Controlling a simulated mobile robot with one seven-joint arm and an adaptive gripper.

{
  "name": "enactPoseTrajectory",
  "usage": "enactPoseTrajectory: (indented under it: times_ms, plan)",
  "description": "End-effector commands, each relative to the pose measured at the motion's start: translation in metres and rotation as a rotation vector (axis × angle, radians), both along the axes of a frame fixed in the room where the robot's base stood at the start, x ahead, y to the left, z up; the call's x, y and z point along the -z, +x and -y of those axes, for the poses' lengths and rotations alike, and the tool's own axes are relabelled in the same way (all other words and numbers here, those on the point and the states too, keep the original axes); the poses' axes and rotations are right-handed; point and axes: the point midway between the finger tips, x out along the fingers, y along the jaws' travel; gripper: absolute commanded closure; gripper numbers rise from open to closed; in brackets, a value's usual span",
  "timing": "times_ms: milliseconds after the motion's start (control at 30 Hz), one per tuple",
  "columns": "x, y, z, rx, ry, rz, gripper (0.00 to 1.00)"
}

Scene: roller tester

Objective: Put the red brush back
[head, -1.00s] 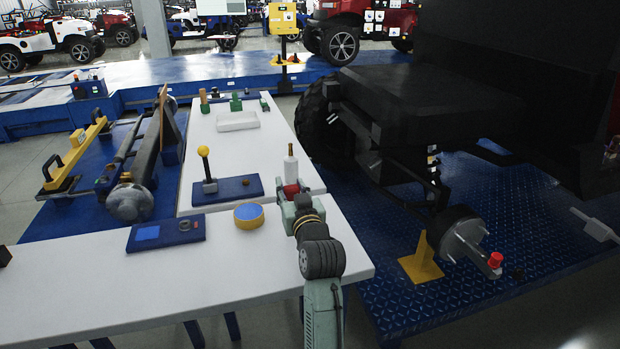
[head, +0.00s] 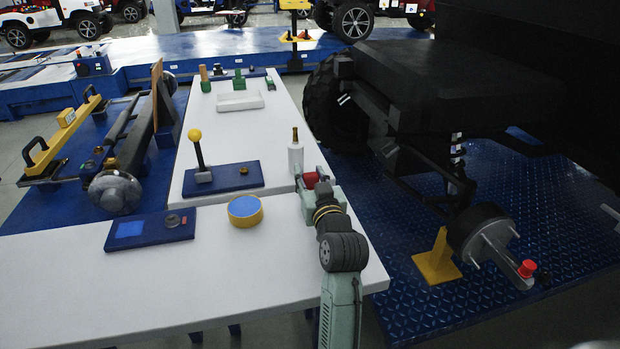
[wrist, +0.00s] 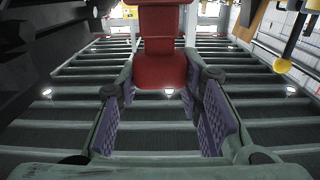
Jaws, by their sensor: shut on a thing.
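My gripper (head: 311,184) is over the white table, near its right edge. It is shut on a red piece (head: 311,180), which I take to be the red brush. In the wrist view the red brush (wrist: 160,72) sits between the fingers, with a wider block below a narrower neck; its upper end runs out of the picture. The purple finger pads flank it. In the head view my gripper hides most of it. I cannot tell whether it touches the table.
A white bottle-like thing (head: 295,158) with a brown top stands just left of and behind my gripper. A blue-topped yellow disc (head: 245,210), a yellow-knobbed lever (head: 197,151) and a white tray (head: 240,104) are on the table (head: 290,250). A vehicle chassis (head: 420,85) is at right.

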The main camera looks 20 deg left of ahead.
Motion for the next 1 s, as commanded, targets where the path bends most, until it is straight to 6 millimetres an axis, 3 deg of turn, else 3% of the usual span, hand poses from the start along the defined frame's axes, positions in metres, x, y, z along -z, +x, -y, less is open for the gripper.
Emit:
enactPoseTrajectory:
  times_ms: [233, 267, 533, 900, 1000]
  plan:
    - [0.0036, 0.0001, 0.0001, 0.0, -0.001, -0.001, 0.94]
    - [0.0027, 0.0002, 0.0, 0.0, -0.001, -0.001, 0.65]
    - [0.0021, 0.0002, 0.0, 0.001, -0.001, -0.001, 0.47]
    - [-0.0032, 0.0002, -0.0001, 0.0, 0.0, 0.001, 0.46]
    - [0.0008, -0.0086, 0.0068, 0.002, 0.0, 0.0, 0.46]
